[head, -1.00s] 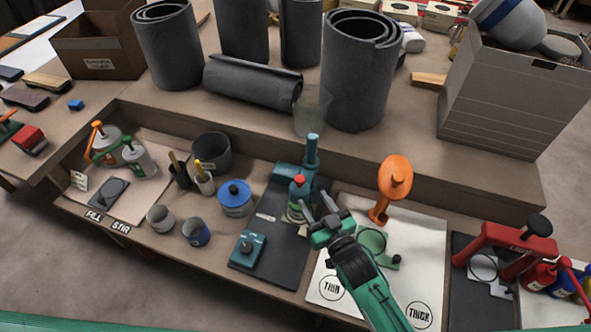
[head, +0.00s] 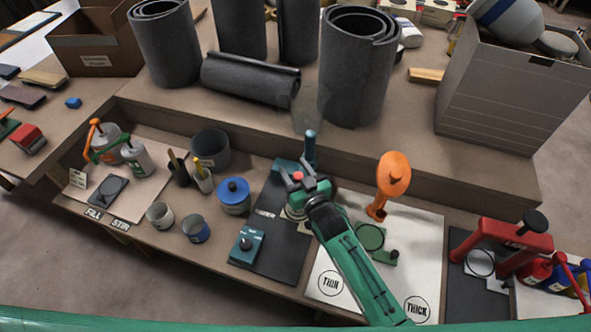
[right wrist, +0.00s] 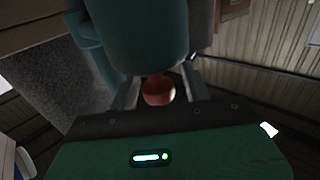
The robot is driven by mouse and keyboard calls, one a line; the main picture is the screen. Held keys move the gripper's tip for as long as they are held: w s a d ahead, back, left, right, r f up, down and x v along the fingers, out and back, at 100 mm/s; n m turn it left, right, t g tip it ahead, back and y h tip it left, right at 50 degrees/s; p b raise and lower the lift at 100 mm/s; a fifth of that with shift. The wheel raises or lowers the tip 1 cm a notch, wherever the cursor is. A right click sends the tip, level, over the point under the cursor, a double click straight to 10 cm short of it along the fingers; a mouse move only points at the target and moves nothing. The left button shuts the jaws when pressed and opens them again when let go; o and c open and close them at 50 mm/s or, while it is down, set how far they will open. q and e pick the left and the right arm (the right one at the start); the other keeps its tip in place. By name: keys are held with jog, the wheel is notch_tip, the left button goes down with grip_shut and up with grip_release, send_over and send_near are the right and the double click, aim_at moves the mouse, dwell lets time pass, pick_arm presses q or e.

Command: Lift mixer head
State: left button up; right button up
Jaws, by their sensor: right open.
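The teal mixer stands on a dark mat (head: 290,262); its upright column (head: 310,147) rises behind my right gripper. In the right wrist view the rounded teal mixer head (right wrist: 138,35) fills the upper middle, with a red knob (right wrist: 158,91) below it. The red knob also shows in the head view (head: 297,176). My right gripper (head: 291,175) is open, with one finger on each side of the knob; I cannot tell whether they touch it. The gripper hides most of the mixer head. My left gripper is not in view.
A teal control box (head: 247,246) sits in front of the mixer. A blue-lidded can (head: 234,195) stands to its left. An orange lever press (head: 392,175) and a red press (head: 515,240) stand to the right. Dark rolls (head: 358,70) stand on the raised shelf behind.

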jog(key=c, duration=1)
grip_shut()
jog(key=shift+r+p, duration=0.35)
jog(key=shift+r, duration=0.05)
notch_tip(320, 180, up, 2)
jog(key=shift+r+p, duration=0.25)
jog(key=shift+p, duration=0.85)
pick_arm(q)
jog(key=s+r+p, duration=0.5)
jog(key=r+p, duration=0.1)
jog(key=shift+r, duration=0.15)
pick_arm(e)
notch_tip(320, 180, up, 8)
jog(key=shift+f, duration=0.15)
jog(key=shift+w, duration=0.1)
